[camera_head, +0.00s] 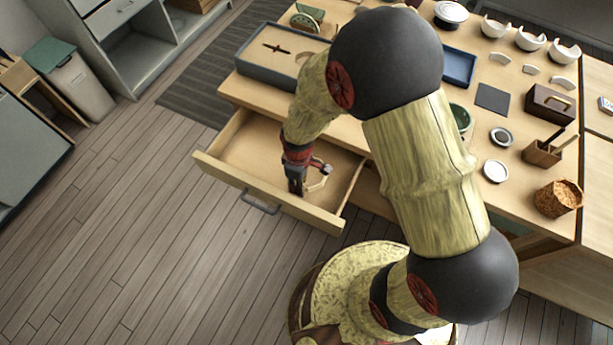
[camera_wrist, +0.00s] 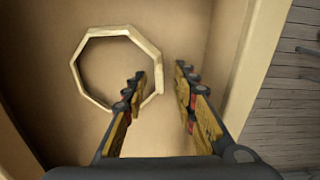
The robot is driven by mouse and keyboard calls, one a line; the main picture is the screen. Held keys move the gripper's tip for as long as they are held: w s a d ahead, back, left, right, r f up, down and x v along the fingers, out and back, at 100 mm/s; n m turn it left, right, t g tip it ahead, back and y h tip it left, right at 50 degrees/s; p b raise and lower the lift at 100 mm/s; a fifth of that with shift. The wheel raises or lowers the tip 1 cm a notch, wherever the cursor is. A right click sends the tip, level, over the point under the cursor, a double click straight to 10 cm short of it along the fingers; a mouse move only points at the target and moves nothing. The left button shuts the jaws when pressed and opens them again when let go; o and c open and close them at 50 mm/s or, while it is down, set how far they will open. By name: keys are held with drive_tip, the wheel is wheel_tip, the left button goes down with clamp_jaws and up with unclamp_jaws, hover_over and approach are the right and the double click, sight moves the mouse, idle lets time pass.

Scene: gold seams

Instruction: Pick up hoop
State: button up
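The hoop is a pale wooden, many-sided ring (camera_wrist: 88,44) in the open drawer, seen in the wrist view. In the head view a small part of the hoop (camera_head: 323,181) shows beside my gripper (camera_head: 304,188), which is down inside the drawer. In the wrist view my gripper (camera_wrist: 162,77) is open with nothing held between its fingers. The left finger appears over the hoop's opening and the right finger outside it, with the right side of the rim between them. I cannot tell how far the fingertips are above the drawer floor.
The wooden drawer (camera_head: 232,180) is pulled out, its walls close around my gripper. A grey tray (camera_head: 262,78) sits on the worktop above. Bowls (camera_head: 530,40), a blue tray (camera_head: 459,66) and a woven basket (camera_head: 558,198) stand to the right.

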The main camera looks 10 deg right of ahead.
drive_tip(key=shift+f, duration=0.6)
drive_tip(key=shift+r, duration=0.1)
drive_tip(key=shift+c, duration=0.8)
clamp_jaws()
